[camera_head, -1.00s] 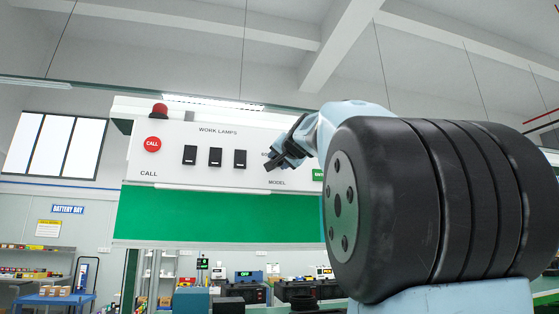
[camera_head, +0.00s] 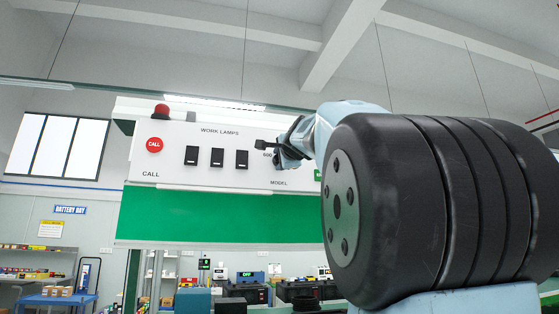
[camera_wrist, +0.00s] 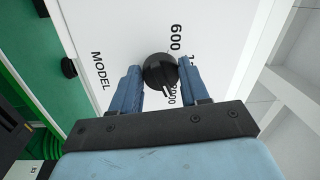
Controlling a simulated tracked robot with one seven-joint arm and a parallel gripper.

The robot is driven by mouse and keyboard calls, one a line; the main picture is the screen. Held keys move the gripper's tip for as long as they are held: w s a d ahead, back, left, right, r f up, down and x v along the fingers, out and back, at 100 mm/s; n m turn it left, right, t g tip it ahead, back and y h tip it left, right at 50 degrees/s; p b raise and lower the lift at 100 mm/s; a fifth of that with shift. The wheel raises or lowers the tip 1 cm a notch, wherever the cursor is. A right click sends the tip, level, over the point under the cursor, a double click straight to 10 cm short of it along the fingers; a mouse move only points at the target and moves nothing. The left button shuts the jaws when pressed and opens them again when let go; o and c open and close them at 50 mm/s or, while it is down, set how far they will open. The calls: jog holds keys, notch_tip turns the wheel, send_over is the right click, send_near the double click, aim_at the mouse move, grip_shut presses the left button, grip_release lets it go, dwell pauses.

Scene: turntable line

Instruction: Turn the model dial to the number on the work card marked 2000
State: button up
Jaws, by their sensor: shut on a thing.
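The model dial (camera_wrist: 160,68) is a round black knob on a white panel, seen in the wrist view. My gripper (camera_wrist: 160,75) is shut on it, one blue finger on each side. A short white mark (camera_wrist: 168,92) at the dial's lower edge points down toward a label ending in zeros (camera_wrist: 172,97), partly hidden by the right finger. The number 600 (camera_wrist: 176,38) shows above right of the dial; another number beside it is mostly covered. In the head view my gripper (camera_head: 276,154) is at the panel and hides the dial. I cannot make out a work card marked 2000.
The white panel (camera_head: 220,176) carries a red call button (camera_head: 155,145), several black lamp switches (camera_head: 216,158) and a red beacon (camera_head: 162,111). A green board (camera_head: 220,215) hangs below. Shelves and a blue cart (camera_head: 55,300) stand at lower left. My arm fills the right.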

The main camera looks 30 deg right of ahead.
jog(key=shift+d+f+m, duration=0.1)
jog(key=shift+f+m, duration=0.15)
jog(key=shift+m, duration=0.05)
jog(key=o, duration=1)
jog(key=shift+r, duration=0.1)
jog(key=shift+o, duration=0.2)
jog(key=shift+s, duration=0.15)
jog(key=v, duration=1.3)
jog(key=shift+s, duration=0.25)
jog(key=shift+a+f, duration=0.2)
